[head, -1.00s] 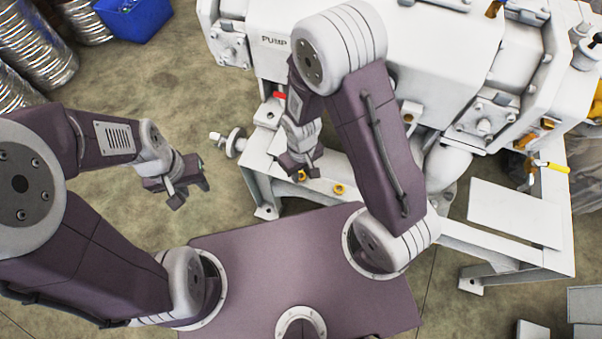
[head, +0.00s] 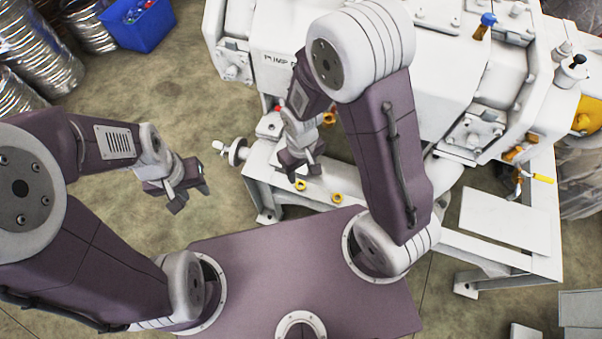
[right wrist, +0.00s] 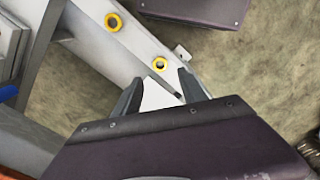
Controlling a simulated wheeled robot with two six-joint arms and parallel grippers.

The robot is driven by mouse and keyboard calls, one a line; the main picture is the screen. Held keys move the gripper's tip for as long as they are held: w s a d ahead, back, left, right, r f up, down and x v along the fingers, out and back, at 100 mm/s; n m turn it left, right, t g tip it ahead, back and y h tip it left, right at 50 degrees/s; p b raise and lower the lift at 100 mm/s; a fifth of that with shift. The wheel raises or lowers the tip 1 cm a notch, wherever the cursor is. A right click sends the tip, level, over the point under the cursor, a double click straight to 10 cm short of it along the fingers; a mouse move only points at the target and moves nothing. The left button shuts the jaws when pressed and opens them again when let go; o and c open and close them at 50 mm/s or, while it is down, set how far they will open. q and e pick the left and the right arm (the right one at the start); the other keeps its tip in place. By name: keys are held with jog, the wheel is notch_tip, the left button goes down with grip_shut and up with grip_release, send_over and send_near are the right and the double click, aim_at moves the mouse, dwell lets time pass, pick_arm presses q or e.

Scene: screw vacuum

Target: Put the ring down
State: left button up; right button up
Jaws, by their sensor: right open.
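Two yellow rings lie on the white ledge of the pump frame. One ring (head: 300,185) is just in front of my right gripper, and the other ring (head: 336,198) is a little to its right. Two rings also show in the right wrist view, a near one (right wrist: 160,64) just past the fingertips and a far one (right wrist: 113,22). My right gripper (head: 303,174) is open and empty above the ledge; its spread fingers (right wrist: 160,86) show white ledge between them. My left gripper (head: 189,197) hangs over the floor at the left, open and empty.
The white pump (head: 400,70) stands behind the ledge. A white flanged stub (head: 234,151) sticks out left of the frame. A blue bin (head: 140,25) stands far left. Floor around my left gripper is clear.

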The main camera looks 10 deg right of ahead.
jog(key=s+d+r+m+t+p, duration=0.1)
jog(key=s+d+r+m, duration=0.2)
jog(key=d+r, duration=0.5)
notch_tip(320, 180, up, 2)
jog(key=shift+s+d+r+m, duration=0.15)
jog(key=shift+d+r+m, duration=0.1)
jog(key=shift+m, duration=0.55)
